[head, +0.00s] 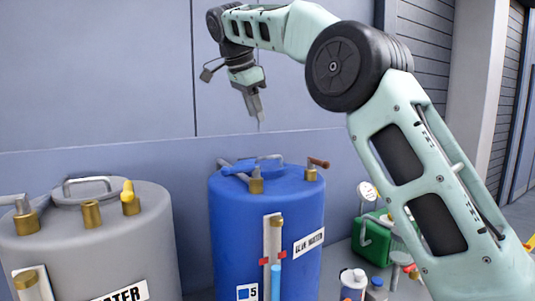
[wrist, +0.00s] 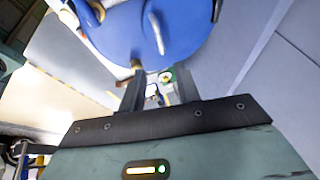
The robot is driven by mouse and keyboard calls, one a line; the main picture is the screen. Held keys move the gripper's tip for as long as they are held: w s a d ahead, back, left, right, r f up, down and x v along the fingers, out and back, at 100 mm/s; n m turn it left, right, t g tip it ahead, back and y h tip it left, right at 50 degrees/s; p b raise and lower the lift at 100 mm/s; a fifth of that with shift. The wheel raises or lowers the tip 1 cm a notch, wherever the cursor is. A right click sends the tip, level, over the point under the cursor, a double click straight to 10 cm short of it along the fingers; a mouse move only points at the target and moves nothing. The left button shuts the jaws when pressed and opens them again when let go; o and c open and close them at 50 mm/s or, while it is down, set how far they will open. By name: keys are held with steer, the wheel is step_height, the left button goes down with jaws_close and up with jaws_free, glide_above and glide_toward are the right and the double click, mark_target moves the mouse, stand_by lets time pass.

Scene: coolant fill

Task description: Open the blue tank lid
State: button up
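The blue tank (head: 232,225) stands upright near the middle of the head view, with a label and a "5" mark on its side. Its blue lid (head: 240,169) lies on top with a grey bar handle (head: 269,157); it looks down, though its edge is hard to make out. In the wrist view the blue tank top (wrist: 115,32) fills the upper part, with a pale handle (wrist: 157,33) on it. My gripper (head: 260,122) hangs above the lid, apart from it. In the wrist view my gripper (wrist: 159,88) has its fingers apart with nothing between them.
A grey tank (head: 150,235) with brass fittings stands left of the blue one. A brass fitting with a brown lever (head: 318,162) sits on the blue tank's right. A green can (head: 375,240) and small bottles (head: 352,282) stand to the right. A wall (head: 100,70) rises behind.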

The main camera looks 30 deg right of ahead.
mark_target(267, 158)
steer(key=p+x, duration=0.1)
steer(key=x, duration=1.1)
steer(key=shift+f, duration=0.25)
jaws_close()
